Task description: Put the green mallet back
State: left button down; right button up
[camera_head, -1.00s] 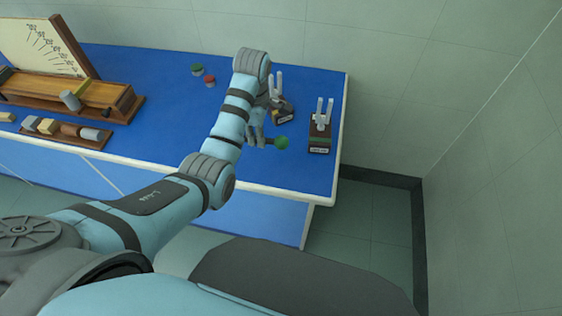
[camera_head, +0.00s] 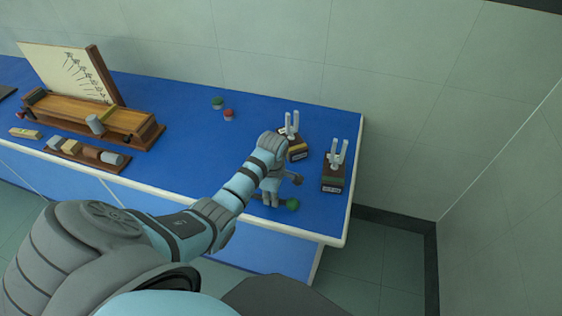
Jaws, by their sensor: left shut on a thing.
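The green mallet shows its round green head (camera_head: 293,204) near the front right part of the blue bench. My left gripper (camera_head: 271,198) is shut on its handle, with the head sticking out to the right. I cannot tell whether the mallet touches the bench top. Two dark stands with pale upright prongs are near: one (camera_head: 334,183) to the right of the mallet, with a greenish band, and one (camera_head: 298,152) behind it, partly hidden by my left arm. Both pairs of prongs look empty. My right gripper is not in view.
The blue bench (camera_head: 190,125) ends at a pale edge just right of the right stand. A small green piece and a red piece (camera_head: 228,114) lie at the back. A wooden instrument (camera_head: 75,115) and a tray of blocks (camera_head: 90,155) stand left.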

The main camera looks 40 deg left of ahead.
pick_arm(q)
jog(key=shift+f, duration=0.5)
jog(key=shift+f, duration=0.1)
jog(key=c, duration=1.6)
grip_release()
jog(key=shift+c, duration=0.2)
